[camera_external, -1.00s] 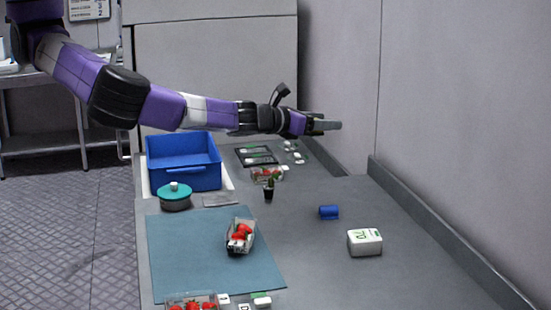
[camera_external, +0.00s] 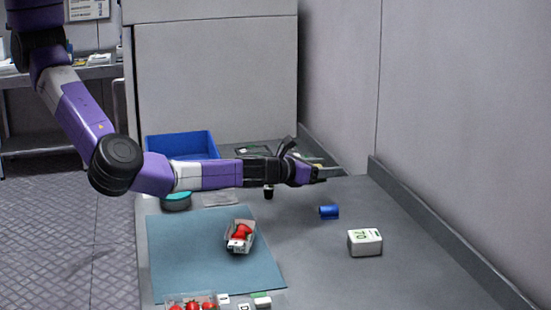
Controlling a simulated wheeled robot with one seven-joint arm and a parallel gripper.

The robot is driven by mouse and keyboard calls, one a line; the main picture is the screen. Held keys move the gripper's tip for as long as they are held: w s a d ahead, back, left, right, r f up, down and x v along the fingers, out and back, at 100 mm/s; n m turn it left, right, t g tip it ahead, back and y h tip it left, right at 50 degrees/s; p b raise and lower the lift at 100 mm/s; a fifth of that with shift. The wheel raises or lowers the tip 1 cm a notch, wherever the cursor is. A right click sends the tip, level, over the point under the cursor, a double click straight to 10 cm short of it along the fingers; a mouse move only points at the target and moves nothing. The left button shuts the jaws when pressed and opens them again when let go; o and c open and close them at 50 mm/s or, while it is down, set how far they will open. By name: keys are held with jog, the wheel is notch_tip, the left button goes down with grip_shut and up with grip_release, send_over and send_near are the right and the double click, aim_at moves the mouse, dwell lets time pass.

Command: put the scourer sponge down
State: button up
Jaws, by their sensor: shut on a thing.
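My gripper (camera_external: 316,175) reaches in from the left and is low over the back right of the grey table. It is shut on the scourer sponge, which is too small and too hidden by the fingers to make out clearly. I cannot tell whether the sponge touches the table.
A strawberry punnet (camera_external: 240,236) sits on the teal mat (camera_external: 190,270). A blue crate (camera_external: 181,146) stands behind my arm. The table's right side has free room.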

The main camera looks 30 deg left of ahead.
aim_at(324, 197)
jog(key=shift+f+b, duration=0.6)
jog(key=shift+f, duration=1.85)
jog(key=shift+f+b, duration=0.6)
jog(key=shift+b, duration=0.3)
jog(key=o, duration=1.3)
jog(key=shift+r+p, duration=0.5)
jog(key=shift+p, duration=0.25)
jog(key=p+v, duration=0.1)
jog(key=v, duration=1.1)
jog(key=shift+r, duration=0.2)
